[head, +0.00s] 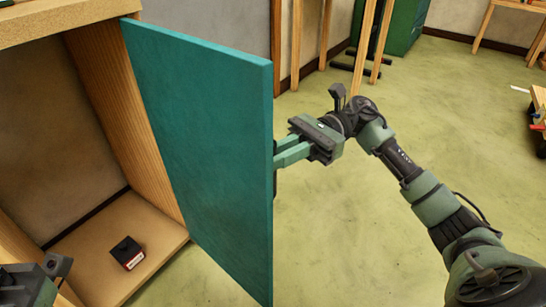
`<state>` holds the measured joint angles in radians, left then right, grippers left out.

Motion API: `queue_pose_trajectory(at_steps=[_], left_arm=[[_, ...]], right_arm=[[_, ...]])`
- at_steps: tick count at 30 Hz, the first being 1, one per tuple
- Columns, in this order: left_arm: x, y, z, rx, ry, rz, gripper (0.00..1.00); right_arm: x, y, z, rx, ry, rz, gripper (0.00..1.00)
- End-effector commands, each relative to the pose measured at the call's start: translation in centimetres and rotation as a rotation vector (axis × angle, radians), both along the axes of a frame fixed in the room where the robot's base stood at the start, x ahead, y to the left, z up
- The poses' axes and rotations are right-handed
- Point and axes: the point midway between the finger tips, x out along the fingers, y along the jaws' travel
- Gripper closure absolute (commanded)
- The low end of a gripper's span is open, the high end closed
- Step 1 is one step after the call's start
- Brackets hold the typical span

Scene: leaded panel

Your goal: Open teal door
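The teal door (205,140) stands swung well out from the wooden cabinet (112,95), and the inside of the cabinet is in plain view. My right gripper (281,154) is at the door's free edge, on the outer side. Its two green fingers point left at the door, and their tips meet or pass behind the edge. No handle shows, and I cannot tell whether the fingers hold anything. My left gripper (32,283) shows only in part at the bottom left corner, with its fingers out of view.
A small black box (127,252) with a red and white label sits on the cabinet floor. Green floor (350,240) is open right of the door. Wooden legs (371,45) and a green cabinet (404,25) stand at the back.

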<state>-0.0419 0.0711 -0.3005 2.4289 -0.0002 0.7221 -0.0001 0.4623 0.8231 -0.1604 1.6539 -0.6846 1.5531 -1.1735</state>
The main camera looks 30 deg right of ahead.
Motion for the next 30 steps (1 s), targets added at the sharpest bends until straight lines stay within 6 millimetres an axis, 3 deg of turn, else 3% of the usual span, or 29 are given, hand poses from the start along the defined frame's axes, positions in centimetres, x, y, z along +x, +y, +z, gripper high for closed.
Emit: queue_pose_trajectory(at_steps=[2, 3, 5, 17, 30], left_arm=[[0.0, 0.0, 0.0, 0.0, 0.0, 0.0, 0.64], [0.0, 0.0, 0.0, 0.0, 0.0, 0.0, 0.64], [0.0, 0.0, 0.0, 0.0, 0.0, 0.0, 0.64], [-0.1, 0.0, 0.2, -0.001, -0.003, 0.0, 0.64], [-0.1, 0.2, -0.5, -0.01, 0.04, -0.003, 0.64]], right_arm=[[-0.1, 0.0, -0.1, -0.004, 0.002, 0.002, 1.0], [-0.1, 0.0, -0.1, -0.004, 0.002, 0.002, 0.79], [-0.1, 0.0, -0.1, -0.003, 0.001, 0.002, 0.66], [0.2, -0.7, 0.1, -0.001, 0.002, -0.002, 0.66], [1.2, -7.1, 0.0, -0.002, 0.002, -0.002, 0.66]])
